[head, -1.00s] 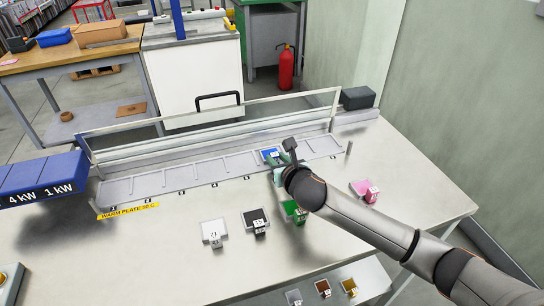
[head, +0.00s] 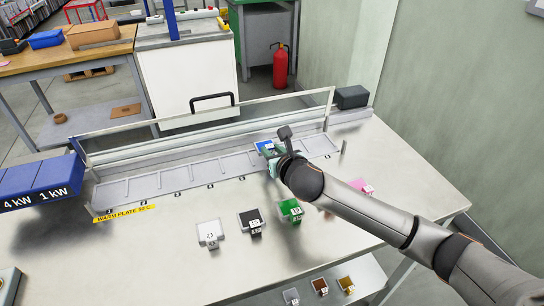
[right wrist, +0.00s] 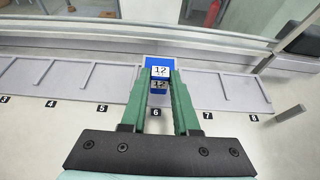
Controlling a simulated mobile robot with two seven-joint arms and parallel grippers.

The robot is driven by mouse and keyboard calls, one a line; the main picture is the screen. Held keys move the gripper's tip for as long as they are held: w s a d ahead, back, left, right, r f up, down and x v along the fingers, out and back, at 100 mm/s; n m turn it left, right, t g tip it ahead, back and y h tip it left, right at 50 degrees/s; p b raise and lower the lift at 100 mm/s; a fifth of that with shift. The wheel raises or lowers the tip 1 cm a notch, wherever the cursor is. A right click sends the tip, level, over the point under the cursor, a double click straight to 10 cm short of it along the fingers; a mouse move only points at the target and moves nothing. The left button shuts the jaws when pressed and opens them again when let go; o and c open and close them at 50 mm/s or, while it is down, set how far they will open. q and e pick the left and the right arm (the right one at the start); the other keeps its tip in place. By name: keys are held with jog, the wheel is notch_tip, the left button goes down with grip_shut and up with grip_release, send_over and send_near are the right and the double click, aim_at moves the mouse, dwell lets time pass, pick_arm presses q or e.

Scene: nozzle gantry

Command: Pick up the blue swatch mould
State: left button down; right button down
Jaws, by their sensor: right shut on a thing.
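The blue swatch mould (head: 264,145) is at the right part of the long grey warm plate. In the right wrist view the blue mould (right wrist: 150,61) carries a block marked 12 and sits between the two green fingers, near the plate's mark 6. My right gripper (right wrist: 160,84) is shut on that numbered block. In the head view the right gripper (head: 272,157) is mostly hidden behind its own wrist. I cannot tell for sure whether the mould touches the plate. My left gripper is not in view.
White (head: 209,233), black (head: 250,218) and green (head: 289,208) moulds stand in front of the plate (head: 160,182). A clear raised screen (head: 210,112) runs along the plate's back. Smaller moulds lie on a lower shelf.

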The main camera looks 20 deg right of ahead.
jog(key=s+d+r+p, duration=0.1)
jog(key=s+d+r, duration=0.3)
jog(key=s+r, duration=0.6)
jog(key=s, duration=0.3)
jog(key=shift+s+d+p, duration=0.2)
jog(key=shift+p, duration=0.15)
